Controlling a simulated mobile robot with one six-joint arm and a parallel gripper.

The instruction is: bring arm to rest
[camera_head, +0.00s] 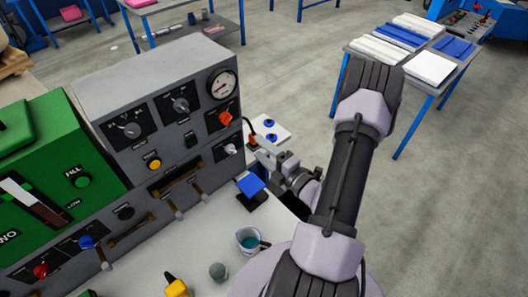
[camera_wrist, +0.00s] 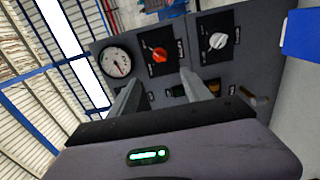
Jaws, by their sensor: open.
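My gripper (camera_head: 262,147) is at the right end of the grey control panel (camera_head: 150,75), pointing towards it. In the wrist view my gripper (camera_wrist: 160,85) shows two separate fingers with nothing between them. Beyond the fingers are a round gauge (camera_wrist: 117,63), an orange-red knob (camera_wrist: 160,55) and a white knob (camera_wrist: 217,41) on the panel face. The gauge (camera_head: 222,85), orange-red knob (camera_head: 225,118) and white knob (camera_head: 230,149) also show in the head view. I cannot tell the exact gap between the fingertips and the panel.
A blue pad on a dark stand (camera_head: 250,186) and a cup with teal contents (camera_head: 248,240) stand close below my arm. A green machine (camera_head: 60,150) is at left. A blue-legged table with white and blue slabs (camera_head: 428,68) stands at right. Open floor lies between.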

